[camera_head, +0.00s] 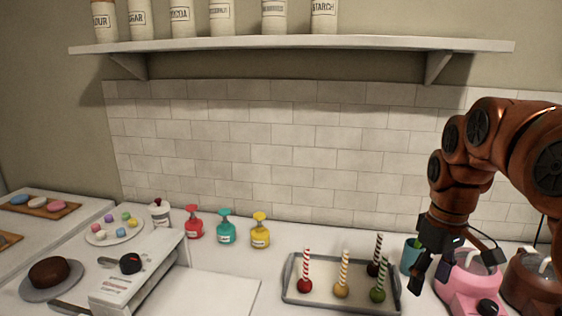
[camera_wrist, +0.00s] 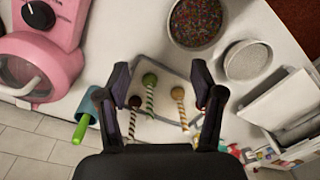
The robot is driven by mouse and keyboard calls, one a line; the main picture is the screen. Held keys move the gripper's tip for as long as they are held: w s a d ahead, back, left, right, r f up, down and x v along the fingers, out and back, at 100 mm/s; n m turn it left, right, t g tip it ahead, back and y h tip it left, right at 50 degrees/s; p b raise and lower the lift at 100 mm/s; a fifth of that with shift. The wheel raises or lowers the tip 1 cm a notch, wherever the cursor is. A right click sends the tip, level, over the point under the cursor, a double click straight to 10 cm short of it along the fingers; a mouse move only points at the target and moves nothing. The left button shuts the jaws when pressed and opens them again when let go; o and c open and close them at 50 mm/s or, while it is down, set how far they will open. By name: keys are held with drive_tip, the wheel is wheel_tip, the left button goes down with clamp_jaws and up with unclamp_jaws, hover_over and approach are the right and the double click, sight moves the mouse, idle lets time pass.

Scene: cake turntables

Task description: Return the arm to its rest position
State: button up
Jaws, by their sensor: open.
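My arm comes in from the right in the head view, with my gripper (camera_head: 432,262) hanging down beside the right end of a grey tray (camera_head: 345,304). In the wrist view my gripper (camera_wrist: 160,100) is open, with nothing between its fingers. In the head view a red one (camera_head: 305,286) also stands on the tray. The gripper appears apart from them.
A teal cup (camera_head: 409,257) and a pink machine (camera_head: 468,284) stand close to my gripper. A bowl of sprinkles (camera_wrist: 198,20) and a white round dish (camera_wrist: 248,61) show in the wrist view. Red, teal and yellow bottles (camera_head: 260,234) stand left of the tray. A shelf (camera_head: 290,43) hangs above.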

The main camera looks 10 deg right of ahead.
drive_tip(key=s+a+f+m, duration=0.1)
drive_tip(key=s+a+f, duration=0.4)
drive_tip(key=s, duration=0.5)
drive_tip(key=s+a+f+m+g, duration=0.1)
drive_tip(key=s+a+f+m, duration=0.1)
drive_tip(key=s+a+f, duration=0.4)
drive_tip(key=s+a, duration=0.3)
drive_tip(key=s, duration=0.1)
drive_tip(key=shift+s+a+f+p, duration=0.15)
drive_tip(key=shift+a+p, duration=0.15)
drive_tip(key=shift+a, duration=0.1)
